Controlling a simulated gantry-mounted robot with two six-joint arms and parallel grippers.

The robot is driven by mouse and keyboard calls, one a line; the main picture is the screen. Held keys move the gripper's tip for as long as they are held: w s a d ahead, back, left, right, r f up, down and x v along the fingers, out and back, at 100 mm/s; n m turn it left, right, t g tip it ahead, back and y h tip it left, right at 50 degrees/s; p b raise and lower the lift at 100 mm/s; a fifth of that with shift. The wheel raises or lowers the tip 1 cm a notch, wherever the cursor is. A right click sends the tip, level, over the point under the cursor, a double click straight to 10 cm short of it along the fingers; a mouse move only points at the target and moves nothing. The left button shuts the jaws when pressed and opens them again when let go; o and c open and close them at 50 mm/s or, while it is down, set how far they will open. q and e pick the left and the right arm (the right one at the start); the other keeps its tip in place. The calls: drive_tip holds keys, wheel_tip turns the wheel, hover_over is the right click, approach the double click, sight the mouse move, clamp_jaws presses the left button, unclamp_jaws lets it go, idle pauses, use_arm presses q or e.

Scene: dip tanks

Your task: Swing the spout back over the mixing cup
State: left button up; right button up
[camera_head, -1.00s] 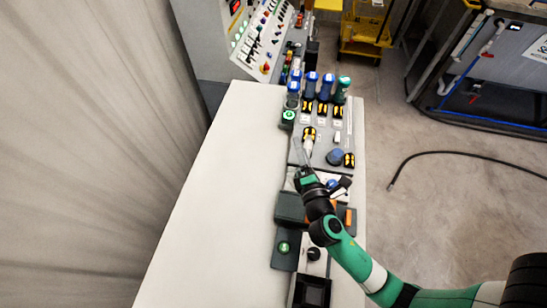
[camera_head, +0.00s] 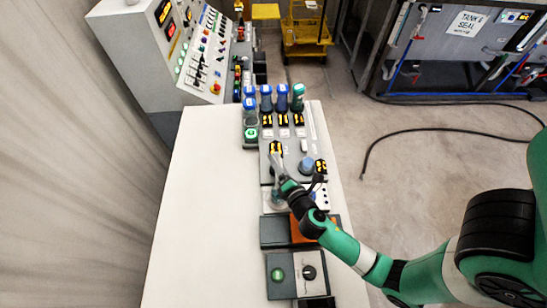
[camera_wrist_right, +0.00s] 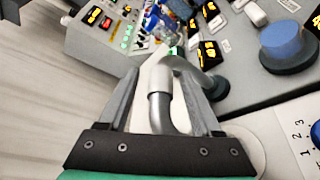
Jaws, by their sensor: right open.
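The spout is a grey curved pipe (camera_wrist_right: 187,88) with a pale sleeve (camera_wrist_right: 160,80) at one end. In the right wrist view it stands between the two fingers of my right gripper (camera_wrist_right: 161,72), which are apart. I cannot tell whether either finger touches it. In the head view my right gripper (camera_head: 281,170) is low over the bench unit, and its fingers and wrist cover most of the spout. I cannot make out the mixing cup for certain. A pale round surface (camera_wrist_right: 247,148) lies under the pipe. My left gripper is not in view.
A blue knob (camera_head: 306,164) and a lit yellow display (camera_head: 320,167) sit close right of my gripper. Several blue- and green-topped bottles (camera_head: 266,97) stand behind. An orange block (camera_head: 298,229) lies in front. The white bench top (camera_head: 205,210) is clear on the left.

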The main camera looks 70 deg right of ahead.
drive_tip(key=shift+w+d+f, duration=0.1)
drive_tip(key=shift+w+d, duration=0.15)
drive_tip(key=shift+s+a, duration=0.1)
drive_tip(key=c, duration=0.9)
clamp_jaws()
drive_tip(key=shift+r, duration=0.25)
